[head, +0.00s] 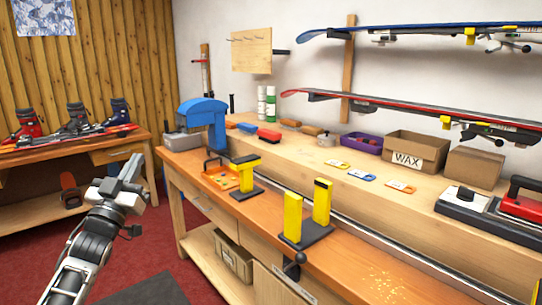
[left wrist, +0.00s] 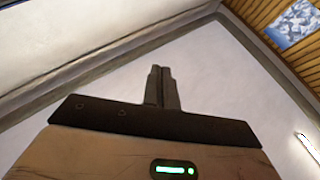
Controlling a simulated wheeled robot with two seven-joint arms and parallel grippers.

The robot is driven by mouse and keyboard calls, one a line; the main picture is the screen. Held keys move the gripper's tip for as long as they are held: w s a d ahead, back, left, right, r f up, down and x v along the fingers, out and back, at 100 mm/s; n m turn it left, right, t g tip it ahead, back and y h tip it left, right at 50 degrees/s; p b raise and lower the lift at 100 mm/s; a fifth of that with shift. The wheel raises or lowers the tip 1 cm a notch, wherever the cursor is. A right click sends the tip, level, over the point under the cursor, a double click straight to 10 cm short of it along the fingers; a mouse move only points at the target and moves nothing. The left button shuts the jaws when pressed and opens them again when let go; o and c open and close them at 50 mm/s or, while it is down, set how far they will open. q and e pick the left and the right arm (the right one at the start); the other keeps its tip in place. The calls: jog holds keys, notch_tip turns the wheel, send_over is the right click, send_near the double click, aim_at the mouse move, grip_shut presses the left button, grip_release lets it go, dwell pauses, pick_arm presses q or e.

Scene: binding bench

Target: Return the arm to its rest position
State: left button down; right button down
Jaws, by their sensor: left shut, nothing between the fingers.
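My left arm comes in from the lower left of the head view. Its gripper (head: 131,168) points up, in the open space left of the workbench (head: 320,255). In the left wrist view the two fingers of my left gripper (left wrist: 161,70) are together with nothing between them. The gripper touches nothing that I can see. My right gripper is in neither view.
On the bench are yellow vise stands (head: 292,218) and a blue machine (head: 206,115). A box marked WAX (head: 412,160) sits on the raised shelf. Skis (head: 420,112) hang on the wall. A side table (head: 75,146) with ski boots is at the left. Red carpet lies between.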

pick_arm(q)
jog(key=w+a+f+n+g+y, duration=0.1)
jog(key=a+f+g+y, duration=0.2)
jog(key=f, duration=0.4)
jog(key=w+a+f+g+y, duration=0.2)
jog(key=f+g+y, duration=0.1)
jog(key=f+g, duration=0.25)
jog(key=s+d+f+m+g+h, duration=0.1)
jog(key=s+d+f, duration=0.45)
jog(key=f, duration=0.25)
jog(key=s+d+f+g+h, duration=0.1)
jog(key=s+d+f+h, duration=0.1)
jog(key=s+d+f, duration=0.4)
jog(key=s+d+f+g, duration=0.1)
jog(key=s+d+f, duration=0.1)
jog(key=s, duration=0.6)
jog(key=s+d+f+h, duration=0.1)
jog(key=s+d+f, duration=0.2)
jog(key=s, duration=0.6)
jog(key=s+d+f+g+h, duration=0.1)
jog(key=s+d, duration=0.3)
jog(key=s, duration=0.5)
jog(key=shift+s+d+f+n+g, duration=0.25)
jog(key=shift+f+n+g, duration=0.15)
jog(key=shift+f, duration=0.5)
